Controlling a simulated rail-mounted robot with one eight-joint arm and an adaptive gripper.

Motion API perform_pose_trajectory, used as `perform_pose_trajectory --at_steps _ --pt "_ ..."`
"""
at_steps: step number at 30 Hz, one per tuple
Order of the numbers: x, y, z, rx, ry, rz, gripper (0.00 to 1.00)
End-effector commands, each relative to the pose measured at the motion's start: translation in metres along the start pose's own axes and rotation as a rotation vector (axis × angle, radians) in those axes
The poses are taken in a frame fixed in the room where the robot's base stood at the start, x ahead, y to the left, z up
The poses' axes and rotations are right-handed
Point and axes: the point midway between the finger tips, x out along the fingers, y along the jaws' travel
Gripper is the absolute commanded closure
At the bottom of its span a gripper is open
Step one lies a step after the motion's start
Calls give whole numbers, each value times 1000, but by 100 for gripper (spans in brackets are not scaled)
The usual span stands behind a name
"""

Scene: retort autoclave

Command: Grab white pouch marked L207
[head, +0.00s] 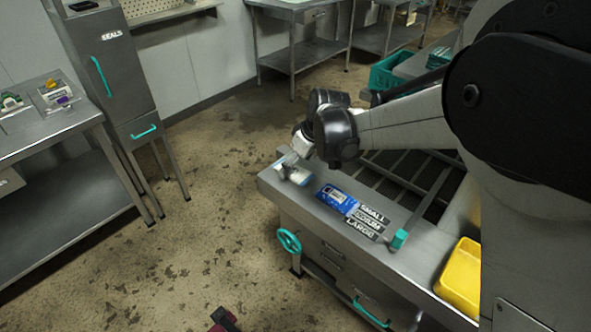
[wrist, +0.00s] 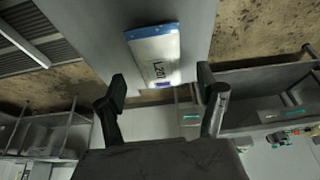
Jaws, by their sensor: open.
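A white pouch (wrist: 155,58) with a blue band at one end lies flat on the steel bench in the wrist view. Its dark printed mark reads like L20 followed by a digit that is hard to make out. My gripper (wrist: 162,86) is open, with one finger on each side of the pouch's near end and nothing held. In the head view the pouch (head: 299,178) lies at the bench's left end, partly hidden by my gripper (head: 291,160) just above it. Whether the fingers touch the pouch or bench cannot be told.
A blue pouch (head: 337,198) lies right of the white one, beside SMALL, MEDIUM and LARGE labels (head: 366,221). A yellow tray (head: 461,278) stands at the bench's near right. A teal handwheel (head: 289,241) sticks out from the bench front. Open floor (head: 190,240) lies to the left.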

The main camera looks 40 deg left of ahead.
Motion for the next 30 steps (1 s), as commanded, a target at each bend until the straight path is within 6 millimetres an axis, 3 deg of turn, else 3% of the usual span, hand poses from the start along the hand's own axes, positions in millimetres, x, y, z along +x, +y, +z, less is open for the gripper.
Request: perform_pose_trajectory --at_steps 6,13,24,30 --pt "28 0 1 1 0 0 30" --pt "30 0 1 1 0 0 30" --pt "30 0 1 0 0 0 78" --pt "30 0 1 0 0 0 81"
